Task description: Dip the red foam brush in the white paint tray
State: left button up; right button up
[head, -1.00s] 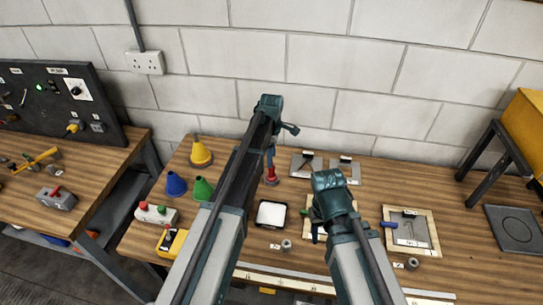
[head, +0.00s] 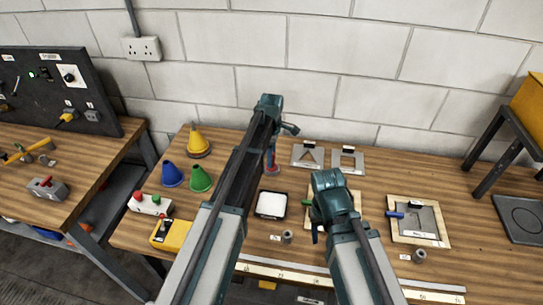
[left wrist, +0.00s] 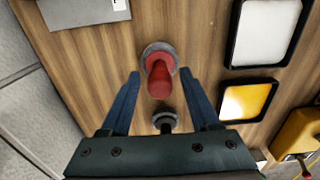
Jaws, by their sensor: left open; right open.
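The red foam brush (left wrist: 159,78) stands in a round grey holder (left wrist: 158,50) on the bench. In the head view the brush (head: 271,168) shows behind my left arm. My left gripper (left wrist: 160,74) is open, with one blue finger on each side of the brush and visible gaps to it. The white paint tray (head: 271,204) lies in front of the brush, black-rimmed with a white fill; it also shows in the left wrist view (left wrist: 264,32). My right gripper (head: 317,222) is open and empty, its fingers mostly hidden by its own arm.
A yellow paint tray (left wrist: 248,101) lies beside the white one. Coloured cones (head: 198,142) stand left. Metal stencils (head: 308,156) lie behind, and a framed board (head: 420,219) lies right. A small grey cylinder (head: 287,237) stands in front of the white tray.

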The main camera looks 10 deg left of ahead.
pick_arm(q)
jog(key=shift+c, duration=0.3)
grip_shut()
jog(key=shift+r, duration=0.15)
pick_arm(e)
jog(key=shift+r, duration=0.2)
pick_arm(q)
jog(key=shift+r+p, duration=1.65)
jog(key=shift+p, duration=0.15)
pick_arm(e)
notch_tip(320, 180, up, 3)
jog(key=shift+r, duration=0.1)
